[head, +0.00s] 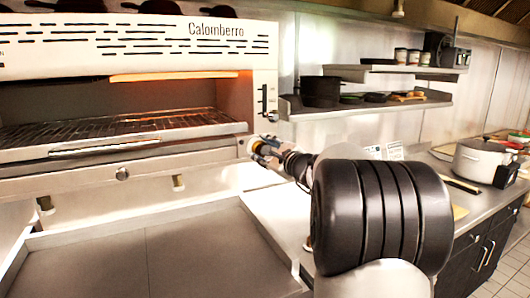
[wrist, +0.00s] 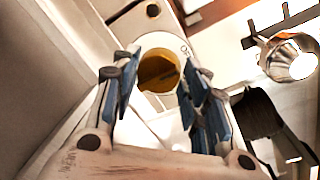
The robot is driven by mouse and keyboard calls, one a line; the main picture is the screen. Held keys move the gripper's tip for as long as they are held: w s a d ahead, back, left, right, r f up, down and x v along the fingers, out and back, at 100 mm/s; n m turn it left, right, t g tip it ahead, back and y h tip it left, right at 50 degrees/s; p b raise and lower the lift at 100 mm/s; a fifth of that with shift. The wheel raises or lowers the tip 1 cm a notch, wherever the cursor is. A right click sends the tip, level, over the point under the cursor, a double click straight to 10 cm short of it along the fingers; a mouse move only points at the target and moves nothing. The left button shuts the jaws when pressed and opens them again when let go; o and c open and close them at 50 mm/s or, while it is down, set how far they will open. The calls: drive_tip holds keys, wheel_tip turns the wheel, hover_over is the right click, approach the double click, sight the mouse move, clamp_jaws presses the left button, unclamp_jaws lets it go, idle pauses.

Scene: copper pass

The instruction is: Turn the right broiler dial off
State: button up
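The broiler (head: 150,45), marked "Calomberro", stands at the left in the head view, with an orange glow inside. My gripper (head: 253,147) is at the lower end of its right front panel and covers what lies behind it there. In the wrist view, a round amber and dark dial-like part (wrist: 158,72) in a pale ring lies ahead, between the fingertips of my gripper (wrist: 160,78). The blue-padded fingers are apart, one on each side of it. I cannot tell whether they touch it. Its pointer setting is not clear.
Another round knob (head: 122,173) sits on the broiler's lower front. A slotted lever panel (head: 266,100) is just above my gripper. A shelf (head: 370,106) with dark pans is to the right. A pot (head: 485,160) stands on the right counter. The left worktop (head: 150,255) is bare.

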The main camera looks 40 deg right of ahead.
drive_tip(key=o, duration=0.4)
drive_tip(key=shift+c, duration=0.2)
drive_tip(key=shift+s, duration=0.1)
drive_tip(key=s+a, duration=0.2)
drive_tip(key=s, duration=0.9)
drive_tip(key=shift+s+r, duration=0.35)
drive_tip(key=shift+r, duration=0.05)
drive_tip(key=shift+a, duration=0.1)
